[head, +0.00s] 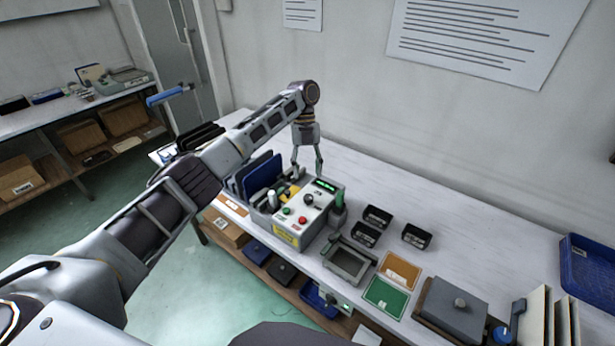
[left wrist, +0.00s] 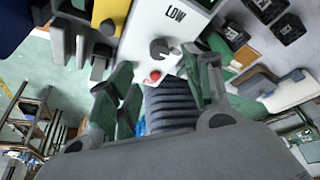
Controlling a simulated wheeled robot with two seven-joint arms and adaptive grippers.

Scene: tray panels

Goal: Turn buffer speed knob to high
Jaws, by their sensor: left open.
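The buffer control box (head: 287,237) is a pale box with a yellow label on its front, standing on the bench. Its top carries a dark knob with a light cap (head: 308,199), a red button (head: 303,219) and a green button (head: 286,211). My left gripper (head: 307,172) is open and empty, pointing down over the back of the box. In the left wrist view its fingers (left wrist: 160,82) are spread apart, not closed on the knob. My right gripper is not visible.
Blue panels (head: 262,175) stand left of the box. Small black bins (head: 377,216), a grey tray frame (head: 349,262) and green and orange cards (head: 386,296) lie right of it. A blue crate (head: 588,275) is at the far right. Bench between bins and crate is clear.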

